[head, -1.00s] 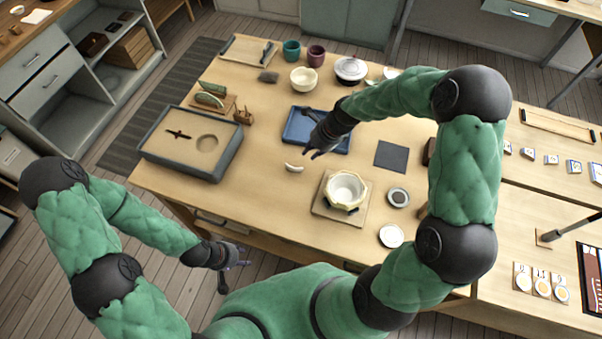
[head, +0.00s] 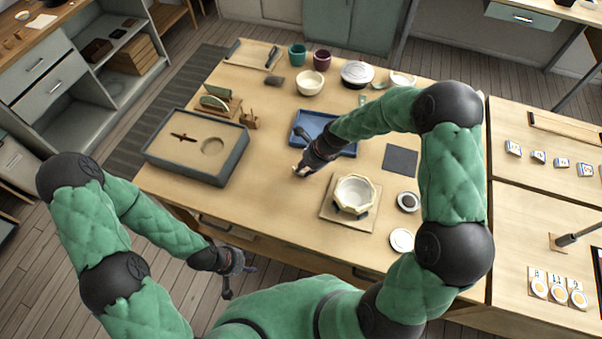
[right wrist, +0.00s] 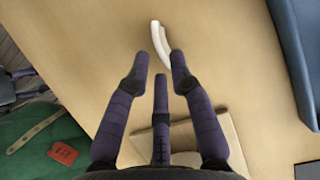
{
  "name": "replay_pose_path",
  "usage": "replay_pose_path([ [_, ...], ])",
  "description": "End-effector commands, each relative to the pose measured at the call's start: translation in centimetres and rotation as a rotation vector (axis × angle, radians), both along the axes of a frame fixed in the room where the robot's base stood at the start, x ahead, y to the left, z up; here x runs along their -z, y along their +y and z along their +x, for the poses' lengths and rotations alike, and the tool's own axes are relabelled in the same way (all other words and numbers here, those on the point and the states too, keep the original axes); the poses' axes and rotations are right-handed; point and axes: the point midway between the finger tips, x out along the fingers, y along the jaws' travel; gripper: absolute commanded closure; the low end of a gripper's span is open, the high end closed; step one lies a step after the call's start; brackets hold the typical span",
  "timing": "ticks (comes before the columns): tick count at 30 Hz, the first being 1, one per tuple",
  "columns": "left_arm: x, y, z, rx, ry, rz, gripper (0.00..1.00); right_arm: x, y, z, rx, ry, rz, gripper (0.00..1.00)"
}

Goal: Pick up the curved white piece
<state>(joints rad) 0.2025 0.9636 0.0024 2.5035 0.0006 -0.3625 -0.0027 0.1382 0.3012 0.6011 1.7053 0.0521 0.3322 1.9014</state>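The curved white piece (right wrist: 160,42) lies on the wooden table. In the right wrist view it lies just beyond my right gripper's fingertips, its lower end between them. In the head view only a small pale bit of it (head: 297,170) shows beside the right gripper (head: 303,169). The right gripper also shows in its wrist view (right wrist: 160,62); its fingers are spread and empty, and I cannot tell whether they touch the piece. My left gripper (head: 238,278) hangs in front of the table's near edge, fingers apart and empty.
A white bowl with gold seams (head: 354,194) stands on a wooden board (head: 330,213) right of the right gripper. A blue tray (head: 345,150) lies behind the gripper. A grey-rimmed sand tray (head: 226,165) stands at left. A dark square mat (head: 400,160) lies at right.

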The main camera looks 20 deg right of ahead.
Motion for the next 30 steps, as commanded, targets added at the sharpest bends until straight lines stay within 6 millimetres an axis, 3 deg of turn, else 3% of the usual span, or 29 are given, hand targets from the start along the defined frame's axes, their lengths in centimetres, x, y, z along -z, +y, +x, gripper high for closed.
replay_pose_path([
  [1,0.6,0.0,0.0,0.0,0.0,0.0,0.6,1.1,0.3,0.1,-0.002,0.003,0.0,0.77],
  [6,1.1,0.0,0.0,0.0,0.0,0.0,0.6,2.7,0.9,0.5,0.0,0.001,0.0,0.77],
  [13,1.0,0.0,0.0,0.0,0.0,0.0,0.6,2.7,0.9,0.6,0.0,0.0,0.0,0.77],
  [15,1.0,0.0,0.0,0.0,0.0,0.0,0.6,2.7,0.9,0.6,0.0,0.0,0.0,0.97],
  [16,1.0,0.0,0.0,0.0,0.0,0.0,0.6,2.7,0.9,0.6,0.0,0.0,0.0,1.0],
  [30,0.8,0.0,0.0,0.0,0.0,0.0,0.6,2.3,0.9,0.6,0.0,0.0,0.0,1.0],
])
